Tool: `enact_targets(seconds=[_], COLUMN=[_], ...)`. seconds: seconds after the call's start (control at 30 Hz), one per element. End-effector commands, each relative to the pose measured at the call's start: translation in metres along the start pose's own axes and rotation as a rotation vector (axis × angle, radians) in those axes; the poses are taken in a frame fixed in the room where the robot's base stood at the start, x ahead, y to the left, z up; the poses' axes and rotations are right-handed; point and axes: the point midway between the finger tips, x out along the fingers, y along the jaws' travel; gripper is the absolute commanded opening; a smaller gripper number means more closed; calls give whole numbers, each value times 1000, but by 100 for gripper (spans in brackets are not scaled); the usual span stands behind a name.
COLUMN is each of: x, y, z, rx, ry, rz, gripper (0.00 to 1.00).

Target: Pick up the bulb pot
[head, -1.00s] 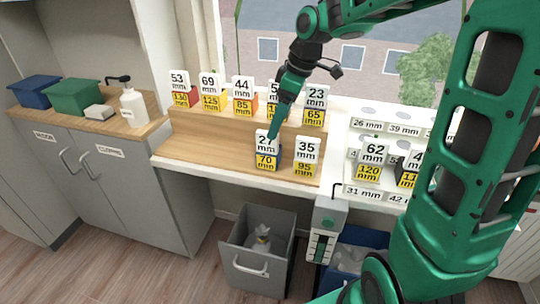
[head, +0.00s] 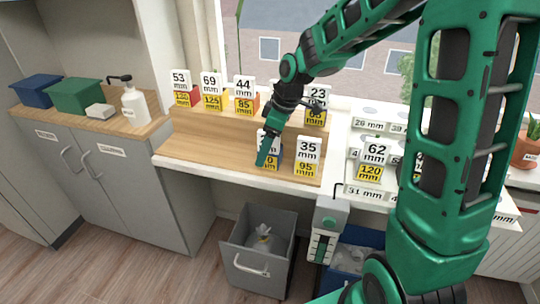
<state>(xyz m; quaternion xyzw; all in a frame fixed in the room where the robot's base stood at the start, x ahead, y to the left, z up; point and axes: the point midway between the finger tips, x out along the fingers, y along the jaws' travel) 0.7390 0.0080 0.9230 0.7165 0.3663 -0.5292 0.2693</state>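A terracotta pot (head: 525,150) with green leaves stands at the right edge of the head view, cut off by the frame and partly behind my arm. I cannot tell if it is the bulb pot. My gripper (head: 264,156) points down over the front of the wooden stepped stand. It is in front of a blue item with a white and yellow size card (head: 274,161) ending in 0, and hides part of it. I cannot tell if they touch, or how far its fingers are apart.
Several carded items line the stand (head: 200,145); a "35 mm" card (head: 307,150) is close right of my gripper. A white display (head: 340,165) with size labels is further right. An open grey drawer (head: 262,258) holds a bag below. A soap bottle (head: 135,106) stands left.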

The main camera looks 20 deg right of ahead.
Motion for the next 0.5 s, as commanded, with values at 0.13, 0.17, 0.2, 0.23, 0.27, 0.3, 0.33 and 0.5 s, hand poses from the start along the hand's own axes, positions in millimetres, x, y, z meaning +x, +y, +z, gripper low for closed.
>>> enact_targets(seconds=[0.13,0.17,0.2,0.23,0.27,0.3,0.33,0.5], x=[6,6,6,6,6,6,6,5], y=[0,0,0,0,0,0,0,0], z=[0,0,0,0,0,0,0,0], rx=[0,0,0,0,0,0,0,0], ry=[-1,0,0,0,0,0,0,0], rz=[1,1,1,1,1,1,1,1], gripper=[73,73,73,73,73,73,69,28])
